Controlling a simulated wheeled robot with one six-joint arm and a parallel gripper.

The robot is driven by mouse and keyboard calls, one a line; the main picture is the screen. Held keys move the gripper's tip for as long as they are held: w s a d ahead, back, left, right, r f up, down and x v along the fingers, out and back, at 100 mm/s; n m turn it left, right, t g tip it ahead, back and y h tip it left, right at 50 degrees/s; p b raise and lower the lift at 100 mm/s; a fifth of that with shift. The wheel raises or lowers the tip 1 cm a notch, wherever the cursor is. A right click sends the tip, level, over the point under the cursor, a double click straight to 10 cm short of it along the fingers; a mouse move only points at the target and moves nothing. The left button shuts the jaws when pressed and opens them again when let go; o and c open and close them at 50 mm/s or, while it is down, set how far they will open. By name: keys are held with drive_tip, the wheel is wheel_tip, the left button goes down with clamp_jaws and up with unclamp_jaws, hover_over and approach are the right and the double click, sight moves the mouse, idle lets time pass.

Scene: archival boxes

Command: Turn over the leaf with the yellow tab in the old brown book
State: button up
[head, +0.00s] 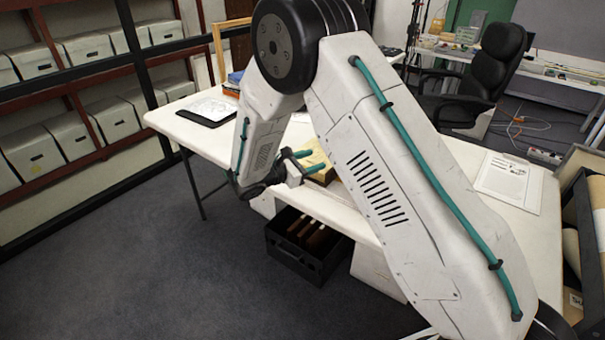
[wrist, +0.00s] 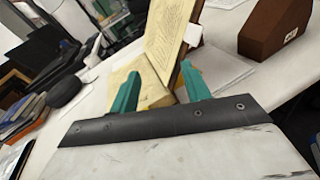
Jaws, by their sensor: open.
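The old brown book lies open on the white table. In the wrist view its yellowed printed page (wrist: 172,32) stands steeply up, with a dark brown edge along its right side. Another pale page (wrist: 132,74) lies lower, behind the left finger. A small yellow patch shows between the fingers, low by the book; I cannot tell for sure that it is the tab. In the head view only part of the book (head: 320,172) shows, the rest hidden by my arm. My gripper (wrist: 158,80) has its two teal fingers apart at the book's near side, with nothing visibly held.
A brown wedge-shaped box (wrist: 272,28) with a white label stands right of the book. Loose papers (head: 503,178) lie on the table's right part. A dark tablet-like board (head: 208,112) lies at the left. A black crate (head: 308,245) stands on the floor below the table edge.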

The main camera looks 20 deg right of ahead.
drive_tip(key=w+a+f+n+t+y, duration=0.1)
drive_tip(key=w+a+f+n+t, duration=0.15)
drive_tip(key=f, duration=0.25)
drive_tip(key=w+a+f+n+t, duration=0.1)
drive_tip(key=a+f+n+t, duration=0.2)
drive_tip(key=f, duration=0.3)
drive_tip(key=shift+g, duration=0.25)
drive_tip(key=x, duration=0.7)
drive_tip(key=shift+w+r, duration=0.2)
drive_tip(key=shift+w, duration=0.15)
clamp_jaws()
drive_tip(key=shift+a, duration=0.1)
